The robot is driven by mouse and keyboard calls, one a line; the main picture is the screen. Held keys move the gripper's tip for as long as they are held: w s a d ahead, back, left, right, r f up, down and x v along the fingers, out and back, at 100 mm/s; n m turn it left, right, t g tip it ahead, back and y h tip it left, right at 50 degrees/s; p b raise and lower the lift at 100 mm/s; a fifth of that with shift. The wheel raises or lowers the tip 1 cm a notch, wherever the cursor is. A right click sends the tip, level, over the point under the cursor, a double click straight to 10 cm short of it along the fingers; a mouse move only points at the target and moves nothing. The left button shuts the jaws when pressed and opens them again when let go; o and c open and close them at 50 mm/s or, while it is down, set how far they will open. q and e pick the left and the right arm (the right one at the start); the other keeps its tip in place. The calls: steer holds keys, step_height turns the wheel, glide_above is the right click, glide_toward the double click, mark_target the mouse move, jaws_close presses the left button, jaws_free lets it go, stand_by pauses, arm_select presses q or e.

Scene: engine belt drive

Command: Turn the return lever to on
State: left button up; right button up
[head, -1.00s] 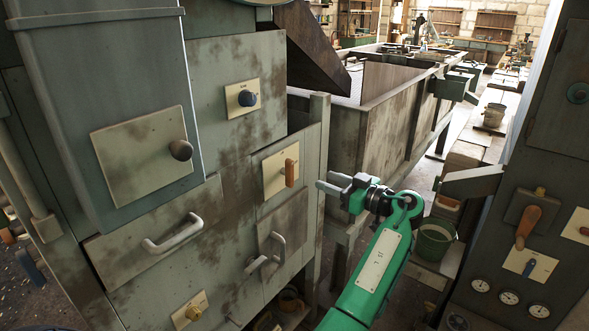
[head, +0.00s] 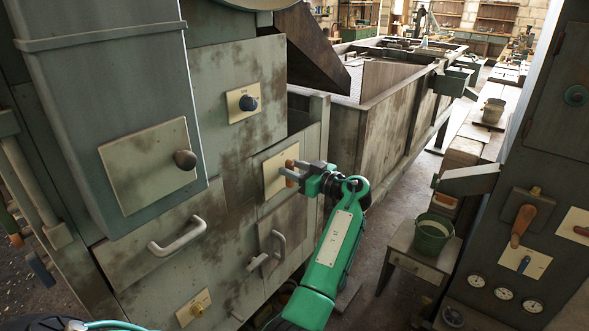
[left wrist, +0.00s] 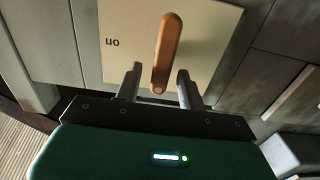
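The lever (head: 290,163) has an orange handle on a cream plate (head: 272,180) on the grey machine front, in the middle of the head view. In the left wrist view the lever (left wrist: 169,40) stands nearly along the picture's height. The word "on" shows upside down on the plate (left wrist: 120,20), left of the handle. My left gripper (head: 288,173) is at the lever. In the left wrist view its two fingers (left wrist: 158,78) are apart, one on each side of the handle's end, with gaps visible. My right gripper is not in view.
A dark knob (head: 248,103) sits above the lever plate, and a bar handle (head: 178,237) is at lower left. A long trough (head: 400,115) stands behind my left gripper. The right cabinet carries another orange lever (head: 522,226) and gauges. A green bucket (head: 433,233) stands between.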

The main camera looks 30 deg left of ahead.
arm_select(q)
jaws_close()
